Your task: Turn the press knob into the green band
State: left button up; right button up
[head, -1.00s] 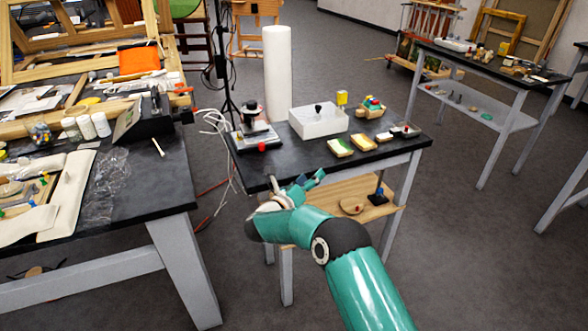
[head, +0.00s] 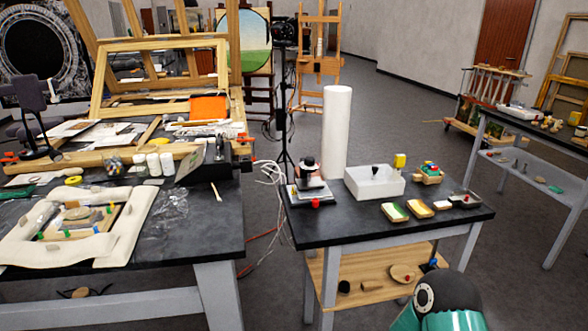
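A small device (head: 309,183) with a dark round top and a pale base stands at the left end of the small black-topped table (head: 350,228). A red knob-like part (head: 315,203) shows at its front. I cannot tell for sure that this is the press knob, and no green band can be made out at this size. My teal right arm shows only as a link and dark joint at the bottom right edge. Its gripper is not in view. My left gripper is not in view either.
A white open box (head: 374,187), a tall white roll (head: 336,132) and several small sponge-like blocks (head: 394,212) share the small table. A larger cluttered table (head: 200,235) stands at left, with cables on the floor between.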

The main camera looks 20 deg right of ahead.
aim_at(310, 160)
jog(key=z, duration=1.65)
jog(key=i, duration=0.1)
jog(key=u, duration=2.75)
jog(key=k, duration=0.9)
jog(key=z, duration=0.75)
jog(key=i, duration=1.35)
jog(key=z, duration=0.05)
